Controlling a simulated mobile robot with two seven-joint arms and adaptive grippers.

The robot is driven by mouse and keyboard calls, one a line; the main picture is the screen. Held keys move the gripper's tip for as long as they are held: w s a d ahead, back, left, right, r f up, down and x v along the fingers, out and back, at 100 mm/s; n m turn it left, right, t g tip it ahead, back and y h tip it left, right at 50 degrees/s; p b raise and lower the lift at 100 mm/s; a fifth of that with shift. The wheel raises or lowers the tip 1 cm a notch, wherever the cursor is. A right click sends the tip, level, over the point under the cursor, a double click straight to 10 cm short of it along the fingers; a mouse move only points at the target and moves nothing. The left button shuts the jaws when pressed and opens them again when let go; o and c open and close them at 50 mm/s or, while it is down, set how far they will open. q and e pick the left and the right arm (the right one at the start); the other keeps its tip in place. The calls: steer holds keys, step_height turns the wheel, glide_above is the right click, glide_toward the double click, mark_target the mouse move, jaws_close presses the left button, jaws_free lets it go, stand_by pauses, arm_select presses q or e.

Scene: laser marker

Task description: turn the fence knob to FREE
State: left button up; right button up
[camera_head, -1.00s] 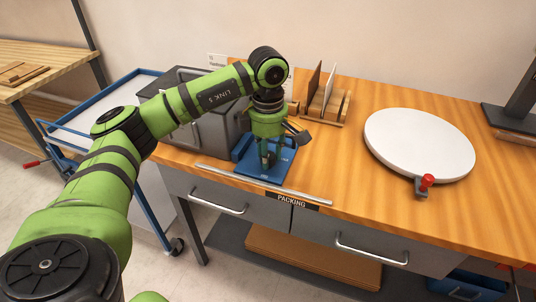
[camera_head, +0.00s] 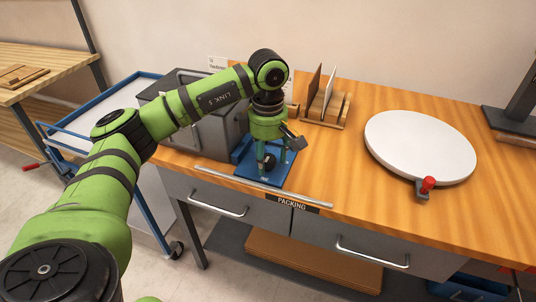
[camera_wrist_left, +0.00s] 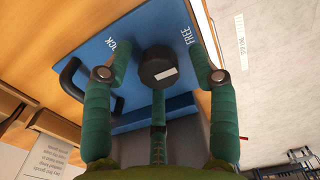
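The fence knob (camera_wrist_left: 157,66) is a round black knob with a white mark on its face, on a blue plate (camera_wrist_left: 130,30) lettered LOCK at left and FREE at right in the left wrist view. The white mark sits low on the face, a little right of its middle. My left gripper (camera_wrist_left: 160,80) is open, with a finger on each side of the knob and a third below it; the side fingers stand clear of it. In the head view my left gripper (camera_head: 269,155) points down over the blue plate (camera_head: 282,177) near the bench's front edge. My right gripper is out of view.
A grey box-shaped machine (camera_head: 220,135) stands left of the blue plate. A wooden rack with panels (camera_head: 325,105) is behind. A white round turntable (camera_head: 418,145) with a red-topped clamp (camera_head: 427,185) is at right. Bare bench lies between.

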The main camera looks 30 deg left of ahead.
mark_target(267, 158)
arm_select(q)
steer(key=shift+r, duration=0.1)
step_height(267, 158, up, 12)
stand_by(0.6)
stand_by(0.5)
